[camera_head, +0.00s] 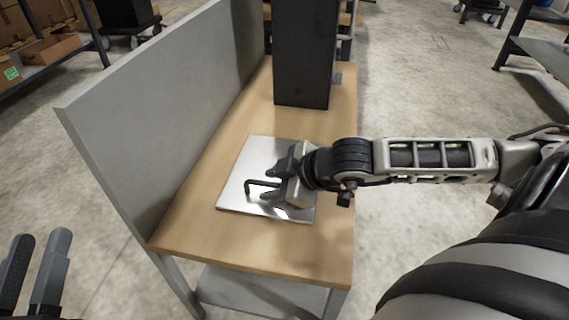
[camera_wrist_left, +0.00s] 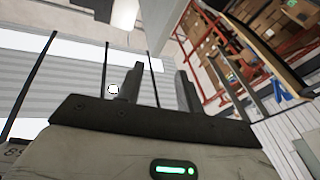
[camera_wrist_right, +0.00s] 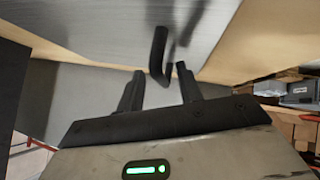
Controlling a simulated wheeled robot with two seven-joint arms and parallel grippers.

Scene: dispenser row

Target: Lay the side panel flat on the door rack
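The side panel (camera_head: 240,185) is a shiny silver plate with a black bar handle (camera_head: 250,184). It lies flat on a wooden-topped bench; it also shows in the right wrist view (camera_wrist_right: 90,25). My right gripper (camera_head: 272,178) is over the panel, close to the handle. In the right wrist view its fingers (camera_wrist_right: 160,80) are apart, and the handle (camera_wrist_right: 157,50) stands just beyond the fingertips, apparently not gripped. My left gripper (camera_head: 40,240) is at the lower left, away from the bench, open and empty. I cannot tell which thing is the door rack.
A tall grey board (camera_head: 160,110) runs along the bench's left side. A tall black box (camera_head: 305,55) stands on the far part of the wooden top (camera_head: 250,240). The near part of the top is bare. Shelving with cartons (camera_head: 50,48) stands at the far left.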

